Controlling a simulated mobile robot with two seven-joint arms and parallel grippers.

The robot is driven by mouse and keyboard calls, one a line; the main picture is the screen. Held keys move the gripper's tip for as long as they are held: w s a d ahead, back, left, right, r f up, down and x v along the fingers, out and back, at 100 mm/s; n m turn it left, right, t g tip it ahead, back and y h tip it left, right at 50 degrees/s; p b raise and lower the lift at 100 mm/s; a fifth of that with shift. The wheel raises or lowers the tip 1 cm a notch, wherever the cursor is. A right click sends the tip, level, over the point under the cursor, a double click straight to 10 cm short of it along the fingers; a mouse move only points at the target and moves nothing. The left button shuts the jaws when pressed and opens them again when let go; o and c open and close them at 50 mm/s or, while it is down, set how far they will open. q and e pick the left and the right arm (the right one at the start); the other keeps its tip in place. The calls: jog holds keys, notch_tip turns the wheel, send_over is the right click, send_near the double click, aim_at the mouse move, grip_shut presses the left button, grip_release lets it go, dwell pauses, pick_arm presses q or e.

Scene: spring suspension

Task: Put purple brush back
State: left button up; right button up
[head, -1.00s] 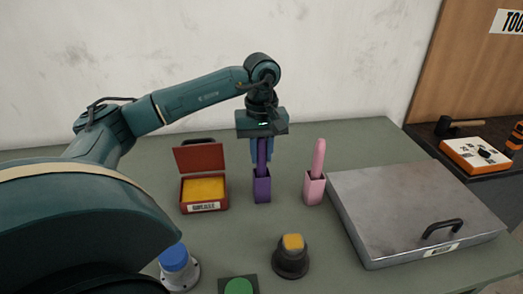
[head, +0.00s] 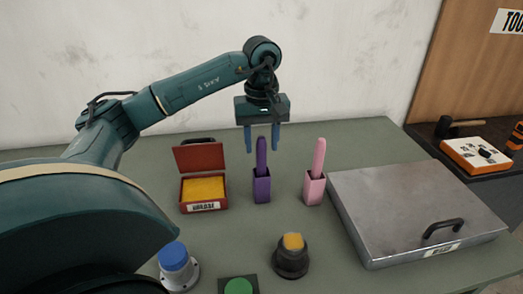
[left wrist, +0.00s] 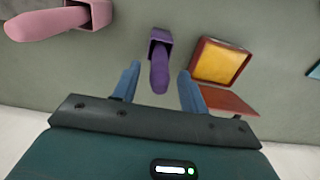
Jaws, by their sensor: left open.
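The purple brush (head: 262,152) stands upright in the purple holder (head: 262,186) on the table. Both also show in the left wrist view, the brush (left wrist: 159,72) with its handle toward the camera and the holder (left wrist: 160,37) behind it. My left gripper (head: 262,150) is open above the holder, its blue fingers on either side of the brush's upper handle and apart from it. In the left wrist view my left gripper (left wrist: 158,80) shows a gap on both sides of the brush. My right gripper is not in view.
A pink brush (head: 319,157) stands in a pink holder (head: 314,188) to the right. An open red box (head: 204,193) with yellow inside is to the left. A metal-lidded case (head: 400,205) fills the right side. Blue, green and yellow buttons (head: 292,242) are in front.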

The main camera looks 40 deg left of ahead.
pick_arm(q)
notch_tip(320, 180, up, 9)
jog(key=shift+r+p, duration=0.1)
jog(key=shift+p, duration=0.75)
jog(key=shift+s, duration=0.1)
